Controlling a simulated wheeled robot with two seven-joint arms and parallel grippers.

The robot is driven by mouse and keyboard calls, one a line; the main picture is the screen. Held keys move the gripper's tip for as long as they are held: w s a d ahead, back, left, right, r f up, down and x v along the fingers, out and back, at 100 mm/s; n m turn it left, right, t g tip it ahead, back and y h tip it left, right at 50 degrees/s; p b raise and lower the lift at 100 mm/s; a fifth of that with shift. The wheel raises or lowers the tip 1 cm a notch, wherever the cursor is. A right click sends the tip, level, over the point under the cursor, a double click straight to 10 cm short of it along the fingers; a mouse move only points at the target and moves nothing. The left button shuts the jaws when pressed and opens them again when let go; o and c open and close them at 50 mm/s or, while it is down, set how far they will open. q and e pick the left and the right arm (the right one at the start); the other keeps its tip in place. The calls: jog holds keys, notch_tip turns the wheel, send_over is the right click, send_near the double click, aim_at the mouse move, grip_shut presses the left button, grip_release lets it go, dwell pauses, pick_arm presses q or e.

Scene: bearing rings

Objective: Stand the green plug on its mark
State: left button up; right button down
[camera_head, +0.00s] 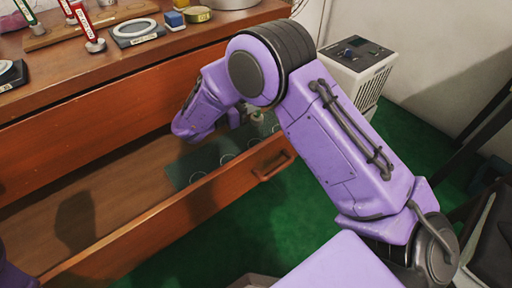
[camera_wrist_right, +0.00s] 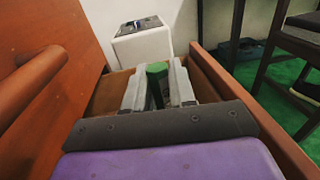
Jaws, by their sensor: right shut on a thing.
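The green plug (camera_wrist_right: 157,70) stands upright between the two pale fingers of my right gripper (camera_wrist_right: 158,90) in the right wrist view. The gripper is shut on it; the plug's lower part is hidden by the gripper. In the head view my right arm reaches over the open drawer, and its links hide most of the gripper. A dark mat (camera_head: 183,172) with pale ring marks lies in the drawer below and left of the gripper. I cannot tell which ring is the plug's mark. My left gripper is not in view.
The drawer's front wall (camera_head: 185,215) has a handle (camera_head: 273,166). The drawer's left part is bare.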

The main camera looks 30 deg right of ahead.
aim_at(256, 125)
notch_tip(256, 125, down, 10)
jog(key=b, duration=0.2)
jog(key=shift+r+b, duration=0.1)
jog(key=shift+b, duration=0.2)
jog(key=c, duration=0.9)
grip_release()
jog(key=shift+c, duration=0.2)
jog(key=shift+r, duration=0.1)
jog(key=a, duration=0.4)
jog(key=a+p, duration=0.1)
jog(key=a, duration=0.7)
jog(key=shift+w, duration=0.25)
